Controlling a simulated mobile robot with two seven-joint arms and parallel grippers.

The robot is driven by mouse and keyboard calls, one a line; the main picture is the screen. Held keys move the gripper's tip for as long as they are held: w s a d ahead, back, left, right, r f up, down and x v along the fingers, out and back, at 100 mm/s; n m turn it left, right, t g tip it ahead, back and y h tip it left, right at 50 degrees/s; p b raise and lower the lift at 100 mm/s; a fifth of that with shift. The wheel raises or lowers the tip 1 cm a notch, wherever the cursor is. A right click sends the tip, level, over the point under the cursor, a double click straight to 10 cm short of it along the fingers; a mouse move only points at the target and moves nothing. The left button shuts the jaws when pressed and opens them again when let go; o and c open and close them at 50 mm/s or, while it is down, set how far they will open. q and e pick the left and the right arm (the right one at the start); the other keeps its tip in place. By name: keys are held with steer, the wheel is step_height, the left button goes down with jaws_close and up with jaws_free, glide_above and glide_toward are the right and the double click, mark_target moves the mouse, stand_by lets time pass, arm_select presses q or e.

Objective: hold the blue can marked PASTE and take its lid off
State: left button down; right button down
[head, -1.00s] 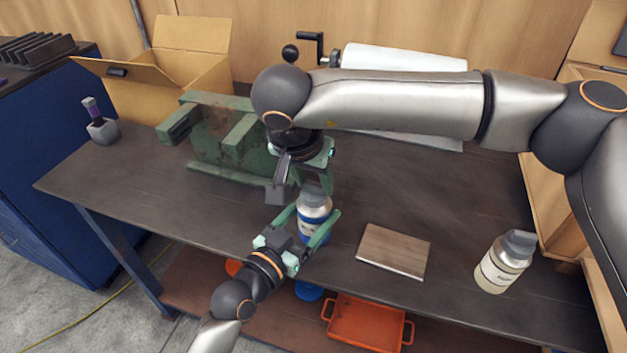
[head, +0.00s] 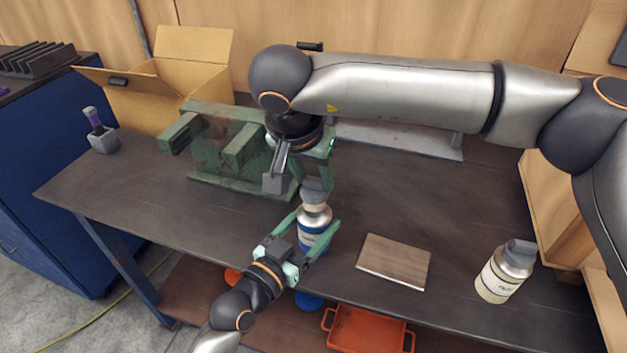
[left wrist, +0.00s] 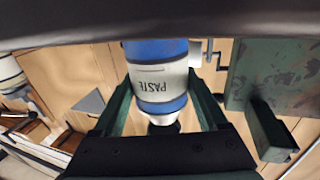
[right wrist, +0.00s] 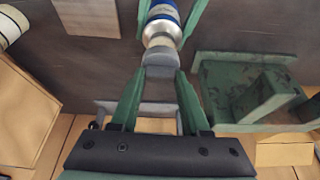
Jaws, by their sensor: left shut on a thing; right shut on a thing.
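The blue can marked PASTE (head: 313,238) stands upright near the front of the bench; its label also shows, upside down, in the left wrist view (left wrist: 157,82). My left gripper (head: 316,225) is shut around its body from the front. The grey lid (head: 314,190) is above the can's pale neck. My right gripper (head: 313,181) comes from above and behind and is shut on the lid, which sits between its fingers in the right wrist view (right wrist: 160,57). I cannot tell whether the lid is fully clear of the neck.
A green worn metal fixture (head: 222,150) stands close behind, left of the can. A wooden board (head: 394,262) lies to the right, then a cream-labelled can with a grey lid (head: 500,275). A cardboard box (head: 190,75) is at the back. An orange tray (head: 365,333) is below.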

step_height(320, 180, up, 2)
steer(key=shift+r, duration=0.25)
arm_select(q)
jaws_free()
steer(key=v, duration=1.2)
arm_select(e)
steer(key=shift+f, duration=0.2)
